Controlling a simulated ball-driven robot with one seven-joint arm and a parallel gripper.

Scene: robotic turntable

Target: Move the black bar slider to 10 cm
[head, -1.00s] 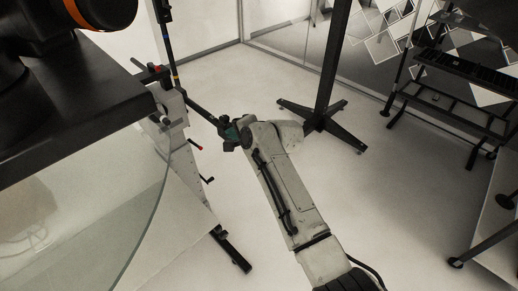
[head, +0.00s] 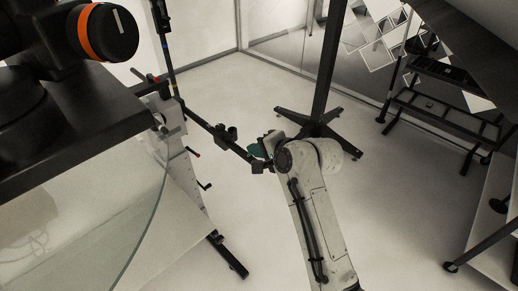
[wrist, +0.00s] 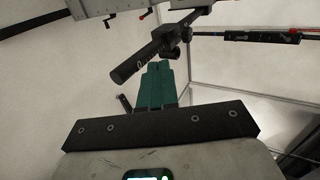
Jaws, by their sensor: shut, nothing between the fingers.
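The black bar (head: 201,122) runs out from a light panel at the left, sloping down to the right in the head view. In the wrist view the bar (wrist: 133,67) crosses above the fingertips, its round free end at the lower left. A black slider block (head: 225,134) sits on the bar; it also shows in the wrist view (wrist: 170,44). My gripper (head: 258,150) has teal fingers, shut and empty, near the bar's free end. In the wrist view the fingertips (wrist: 158,66) point at the bar just below the slider. Contact cannot be told. No scale marks are readable.
A glass-edged table (head: 160,190) and a dark tabletop (head: 85,120) fill the left. A crank handle (head: 205,186) sticks out below the bar. A black floor stand (head: 318,125) stands behind my arm. Dark racks (head: 440,112) are at the right. Floor between is clear.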

